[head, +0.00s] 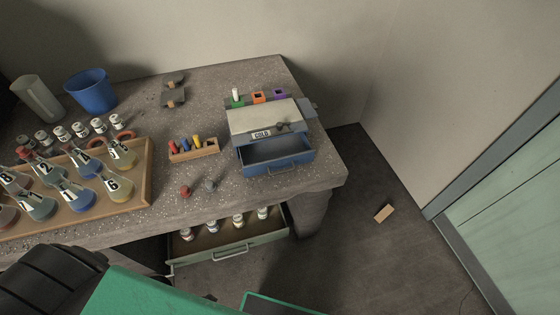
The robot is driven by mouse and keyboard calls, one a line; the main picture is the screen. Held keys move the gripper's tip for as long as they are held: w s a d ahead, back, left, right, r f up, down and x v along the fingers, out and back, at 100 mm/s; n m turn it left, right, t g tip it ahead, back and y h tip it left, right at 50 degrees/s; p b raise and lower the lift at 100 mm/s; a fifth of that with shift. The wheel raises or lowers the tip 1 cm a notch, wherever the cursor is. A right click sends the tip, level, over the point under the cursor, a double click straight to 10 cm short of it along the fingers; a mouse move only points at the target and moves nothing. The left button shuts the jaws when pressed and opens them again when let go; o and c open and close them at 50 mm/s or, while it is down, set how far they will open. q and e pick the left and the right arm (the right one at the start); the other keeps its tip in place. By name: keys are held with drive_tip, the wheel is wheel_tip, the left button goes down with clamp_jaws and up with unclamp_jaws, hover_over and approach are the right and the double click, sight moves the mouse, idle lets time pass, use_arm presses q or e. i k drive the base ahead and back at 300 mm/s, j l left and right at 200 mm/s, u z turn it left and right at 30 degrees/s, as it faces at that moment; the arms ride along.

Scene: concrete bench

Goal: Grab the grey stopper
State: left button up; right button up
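The grey stopper (210,185) is a small dark grey piece on the concrete bench (245,198), near its front edge. It stands just right of a red stopper (185,191), with a small gap between them. Nothing covers it. Neither of my grippers shows in the head view.
A cold box (262,122) with an open blue drawer (276,155) stands right of the stopper. A rack with coloured tubes (194,151) is behind it. A wooden tray (140,190) of numbered flasks is on the left. Below, an open bench drawer (230,250) holds several small jars.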

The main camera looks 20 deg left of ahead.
sight(211, 187)
drive_tip(key=j+u, duration=0.1)
drive_tip(key=u, duration=0.25)
drive_tip(key=j+u, duration=0.1)
drive_tip(key=u, duration=0.65)
drive_tip(key=k+j, duration=0.1)
